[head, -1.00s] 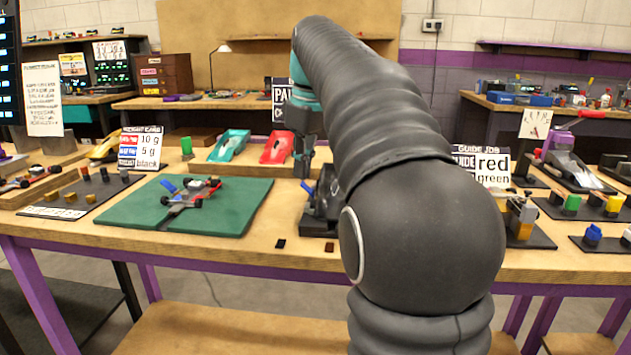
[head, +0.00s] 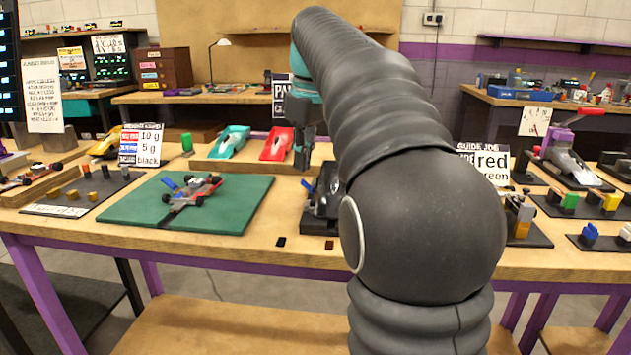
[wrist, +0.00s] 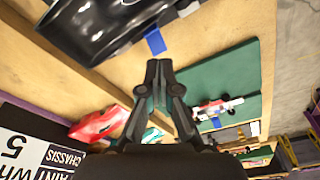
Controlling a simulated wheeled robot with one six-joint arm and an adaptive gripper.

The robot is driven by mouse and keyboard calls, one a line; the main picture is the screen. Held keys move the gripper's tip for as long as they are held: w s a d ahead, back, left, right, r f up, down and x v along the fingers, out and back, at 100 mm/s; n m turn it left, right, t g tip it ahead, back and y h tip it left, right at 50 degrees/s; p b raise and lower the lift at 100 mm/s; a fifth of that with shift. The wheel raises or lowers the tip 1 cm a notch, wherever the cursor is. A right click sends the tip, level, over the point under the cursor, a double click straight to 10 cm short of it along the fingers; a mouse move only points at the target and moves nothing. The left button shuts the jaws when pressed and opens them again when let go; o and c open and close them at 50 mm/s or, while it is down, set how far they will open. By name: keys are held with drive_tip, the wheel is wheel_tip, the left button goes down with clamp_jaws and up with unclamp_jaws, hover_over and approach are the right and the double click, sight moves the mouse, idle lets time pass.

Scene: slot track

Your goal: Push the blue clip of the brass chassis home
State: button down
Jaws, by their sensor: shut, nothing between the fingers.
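A small chassis (head: 190,192) with red and grey parts and dark wheels lies on the green mat (head: 240,192); I cannot tell if it is brass. A blue piece (head: 168,184) sticks up at its left end. The chassis also shows in the wrist view (wrist: 215,108), with its blue piece (wrist: 217,123) beside it. My gripper (head: 301,168) is shut and empty, above the bench to the right of the mat. In the wrist view its fingertips (wrist: 158,66) meet near a blue tab (wrist: 155,41) at the edge of a glossy black object (wrist: 105,25). Whether they touch is unclear.
The black object (head: 322,200) stands partly behind my arm. Teal (head: 230,143) and red (head: 277,144) car bodies lie behind the mat. A dark block (head: 281,241) and a brown block (head: 329,246) lie near the front edge. A weight board (head: 85,192) is at left.

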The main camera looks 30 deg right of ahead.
sight(303, 181)
drive_tip(key=shift+r+p, duration=0.45)
drive_tip(key=shift+r, duration=2.5)
idle(0.5)
